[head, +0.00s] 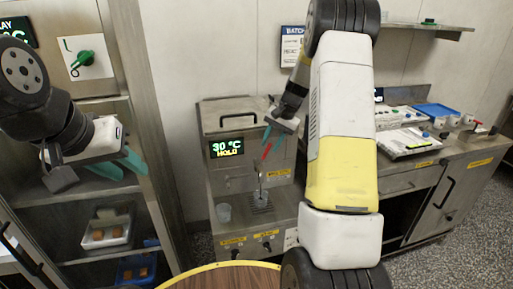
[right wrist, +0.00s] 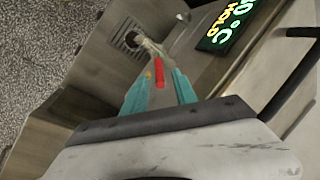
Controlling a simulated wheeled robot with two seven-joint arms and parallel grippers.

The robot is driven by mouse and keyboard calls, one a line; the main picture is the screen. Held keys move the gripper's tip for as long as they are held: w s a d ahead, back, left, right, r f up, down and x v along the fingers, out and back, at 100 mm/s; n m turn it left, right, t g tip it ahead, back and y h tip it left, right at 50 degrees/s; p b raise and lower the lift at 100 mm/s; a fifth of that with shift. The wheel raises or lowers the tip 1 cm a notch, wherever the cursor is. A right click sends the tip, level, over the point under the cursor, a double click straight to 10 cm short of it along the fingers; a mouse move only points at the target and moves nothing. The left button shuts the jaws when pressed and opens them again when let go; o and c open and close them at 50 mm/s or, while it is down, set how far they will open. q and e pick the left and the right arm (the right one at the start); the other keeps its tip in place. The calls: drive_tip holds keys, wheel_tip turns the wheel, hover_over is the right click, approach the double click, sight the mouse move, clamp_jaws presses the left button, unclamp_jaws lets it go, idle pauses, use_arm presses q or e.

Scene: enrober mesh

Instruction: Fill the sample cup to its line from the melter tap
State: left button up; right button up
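The melter (head: 222,173) is a steel box whose display reads 30 °C HOLD. Its tap has a red handle (head: 266,151), also seen in the right wrist view (right wrist: 159,72). The spout hangs over a drip grate (head: 261,204). My left gripper (head: 128,168) appears open and empty by the shelves.
A steel shelf rack (head: 160,170) with trays stands at the left. A round wooden table (head: 225,278) with a yellow rim is at the front. A steel counter (head: 465,153) at the right bears a scale-like device, blue bin and small cups. My right arm hides part of the middle.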

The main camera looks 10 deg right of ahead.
sight(267, 150)
drive_tip(key=shift+x, duration=2.3)
clamp_jaws()
